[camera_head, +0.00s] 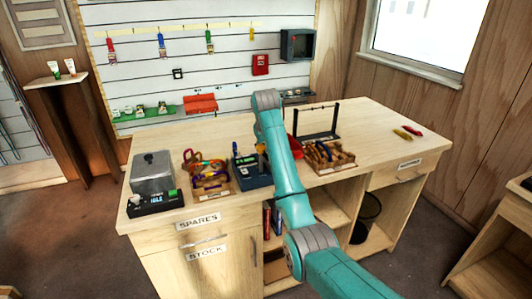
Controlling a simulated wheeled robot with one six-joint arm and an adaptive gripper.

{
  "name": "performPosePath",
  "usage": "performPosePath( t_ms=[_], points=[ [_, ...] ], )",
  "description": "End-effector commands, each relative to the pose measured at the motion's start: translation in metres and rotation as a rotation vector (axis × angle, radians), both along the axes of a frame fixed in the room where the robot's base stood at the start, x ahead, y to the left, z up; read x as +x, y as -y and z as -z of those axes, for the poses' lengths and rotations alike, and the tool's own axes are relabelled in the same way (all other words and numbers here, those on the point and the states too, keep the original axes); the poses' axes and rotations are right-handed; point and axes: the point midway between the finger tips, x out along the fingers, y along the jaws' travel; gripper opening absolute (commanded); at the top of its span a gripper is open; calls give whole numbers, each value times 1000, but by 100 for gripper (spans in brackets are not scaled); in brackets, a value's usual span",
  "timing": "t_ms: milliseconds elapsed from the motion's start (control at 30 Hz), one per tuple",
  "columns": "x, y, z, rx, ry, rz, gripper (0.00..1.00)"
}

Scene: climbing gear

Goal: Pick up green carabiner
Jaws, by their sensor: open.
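A wooden tray (224,192) on the workbench holds a tangle of coloured loops that look like carabiners, in red, purple, yellow and green. A green piece (216,165) shows among them, small and partly overlapped, so I cannot make out its full outline. A green-tagged item (210,42) also hangs on the wall panel; I cannot tell what it is. My teal arm rises from the lower right and bends over the bench, to the right of this tray. My gripper is hidden behind the arm, and I see nothing held.
A grey metal box (152,172) and a digital display (155,202) stand left of the tray. A dark blue box (252,178) sits right of it. Another wooden tray (335,162) with tools and a black frame (317,124) are beyond my arm. The bench's right side is mostly clear.

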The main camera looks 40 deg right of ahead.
Motion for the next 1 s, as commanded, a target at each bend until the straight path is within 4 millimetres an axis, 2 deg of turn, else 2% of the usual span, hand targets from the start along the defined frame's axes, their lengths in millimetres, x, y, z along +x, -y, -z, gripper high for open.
performPosePath(
  t_ms=[67,233,667,767,1000],
  points=[
    [0,0,0,0,0,0,42],
    [0,0,0,0,0,0,0],
    [0,0,-5,0,1,0,0],
    [1,0,-17,0,1,0,0],
    [1,0,-62,-1,3,0,0]
  ],
)
